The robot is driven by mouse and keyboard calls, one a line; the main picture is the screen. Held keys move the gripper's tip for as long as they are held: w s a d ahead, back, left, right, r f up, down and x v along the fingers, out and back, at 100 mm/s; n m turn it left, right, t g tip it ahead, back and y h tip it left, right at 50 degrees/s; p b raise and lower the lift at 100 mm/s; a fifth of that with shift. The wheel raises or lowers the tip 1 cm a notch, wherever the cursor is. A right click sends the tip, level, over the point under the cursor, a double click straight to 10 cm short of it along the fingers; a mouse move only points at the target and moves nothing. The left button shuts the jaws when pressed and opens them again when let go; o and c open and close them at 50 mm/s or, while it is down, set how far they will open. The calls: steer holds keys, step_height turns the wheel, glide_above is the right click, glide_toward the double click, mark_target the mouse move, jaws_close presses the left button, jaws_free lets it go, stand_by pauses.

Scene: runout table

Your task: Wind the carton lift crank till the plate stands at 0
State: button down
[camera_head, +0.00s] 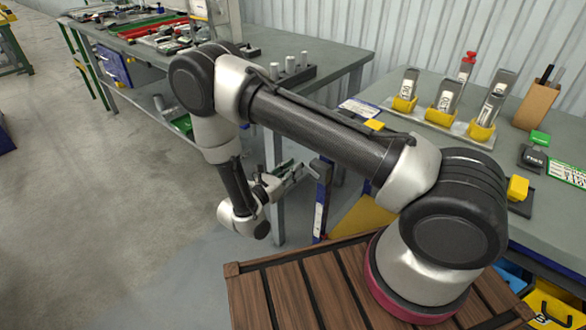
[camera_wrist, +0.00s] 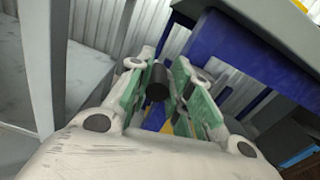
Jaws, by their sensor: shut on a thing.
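My gripper (camera_head: 296,170) reaches down between the two tables, beside the blue lift column (camera_head: 325,180). The column carries a white scale strip (camera_head: 318,218); its marks are too small to read. A yellow plate (camera_head: 365,216) shows behind the column, partly hidden by my arm. In the wrist view, the black crank knob (camera_wrist: 157,82) sits between the green-padded fingers of my gripper (camera_wrist: 158,90), which is shut on it. The crank's arm is mostly hidden behind the knob and fingers. A blue part of the lift (camera_wrist: 240,60) fills the upper right there.
The right table (camera_head: 400,85) bears upright tools in yellow holders (camera_head: 445,105) and a brown block (camera_head: 535,104). The left workbench (camera_head: 330,62) has grey cylinders (camera_head: 290,64) and a table leg close to my gripper.

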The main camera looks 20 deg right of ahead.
steer(key=s+d+f+n, duration=0.1)
steer(key=f+n, duration=0.3)
steer(key=n, duration=0.7)
steer(key=s+d+f+n, duration=0.2)
steer(key=s+f+n, duration=0.1)
steer(key=n, duration=0.9)
steer(key=shift+s+d+f, duration=0.25)
steer(key=shift+s+f, duration=0.1)
steer(key=shift+f, duration=0.4)
steer(key=shift+s+f, duration=0.1)
steer(key=c, duration=1.3)
jaws_free()
steer(key=shift+a, duration=0.1)
steer(key=v, duration=0.7)
steer(key=shift+s+a, duration=0.15)
steer(key=shift+a, duration=0.1)
